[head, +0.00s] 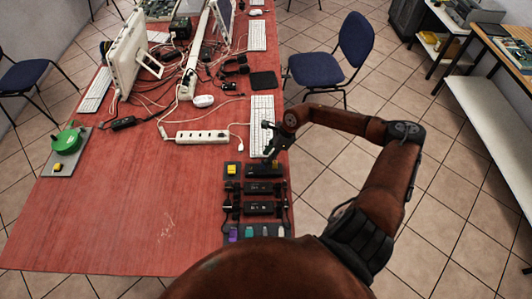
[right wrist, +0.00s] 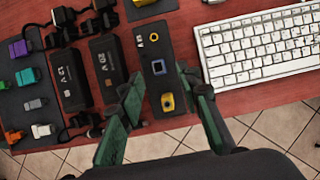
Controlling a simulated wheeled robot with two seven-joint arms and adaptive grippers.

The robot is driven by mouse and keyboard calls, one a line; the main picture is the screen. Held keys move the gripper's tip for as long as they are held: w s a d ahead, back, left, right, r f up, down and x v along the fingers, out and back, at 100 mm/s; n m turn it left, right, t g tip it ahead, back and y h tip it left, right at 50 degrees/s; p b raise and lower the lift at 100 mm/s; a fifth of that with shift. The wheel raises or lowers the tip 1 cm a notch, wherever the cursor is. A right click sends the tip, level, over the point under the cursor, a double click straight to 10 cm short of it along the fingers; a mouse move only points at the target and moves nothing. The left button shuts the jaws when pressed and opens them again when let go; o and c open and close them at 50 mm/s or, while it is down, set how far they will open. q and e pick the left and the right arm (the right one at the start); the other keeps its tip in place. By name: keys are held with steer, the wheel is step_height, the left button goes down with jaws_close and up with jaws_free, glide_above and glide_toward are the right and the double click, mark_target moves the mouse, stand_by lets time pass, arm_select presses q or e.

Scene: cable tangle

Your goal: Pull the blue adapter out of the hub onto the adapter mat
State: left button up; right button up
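The dark hub (right wrist: 158,85) lies near the table's right edge and also shows in the head view (head: 262,171). On its top I see a blue-rimmed square (right wrist: 158,67), a yellow piece (right wrist: 167,102) and a yellow ring (right wrist: 153,37). I cannot tell whether the blue square is an adapter or a socket. My right gripper (right wrist: 160,79) is open and empty, its green fingers apart above the hub. A small grey mat with a yellow block (head: 232,169) lies left of the hub. My left gripper is out of view.
Two black power bricks (right wrist: 65,79) (right wrist: 105,61) lie beside the hub. A dark strip with purple, teal, grey, white and orange pieces (head: 258,231) is nearer me. A white keyboard (right wrist: 258,47) and power strip (head: 202,137) lie beyond. The table's left middle is clear.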

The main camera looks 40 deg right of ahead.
steer(key=x, duration=0.5)
steer(key=shift+s, duration=0.1)
steer(key=shift+a+f, duration=0.15)
steer(key=shift+f, duration=0.5)
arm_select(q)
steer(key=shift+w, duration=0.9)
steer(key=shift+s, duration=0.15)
arm_select(e)
steer(key=shift+c, duration=0.4)
steer(key=c, duration=0.3)
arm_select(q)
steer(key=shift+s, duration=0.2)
arm_select(e)
steer(key=shift+w, duration=0.2)
jaws_close()
